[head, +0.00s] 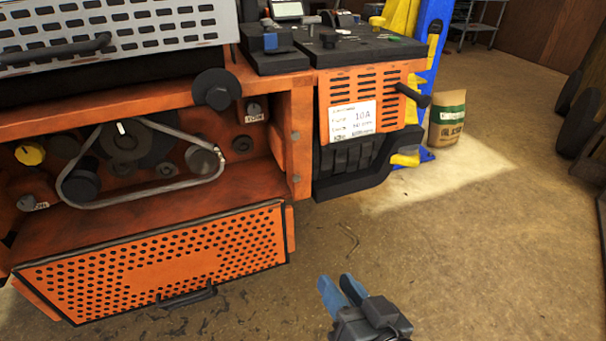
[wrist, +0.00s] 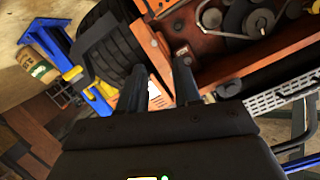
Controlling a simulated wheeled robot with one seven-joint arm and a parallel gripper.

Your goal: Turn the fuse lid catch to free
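An orange slotted panel (head: 375,82) on the mower's right end carries a white label (head: 352,119) that reads 10A. A black handle-like lever (head: 413,95) sticks out at its right edge. A black box top (head: 345,50) above it carries small knobs. I cannot tell for sure which part is the fuse lid catch, or how it is turned. My gripper (head: 340,289) is low in front of the mower, apart from the panel and lever. In the wrist view, the fingers of my gripper (wrist: 160,85) stand apart with nothing held between them.
An open orange bay with a belt (head: 135,198) and a perforated drop-down panel (head: 165,262) are at the left. A blue and yellow lift post (head: 425,45) and a paper bag (head: 447,120) stand behind at the right.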

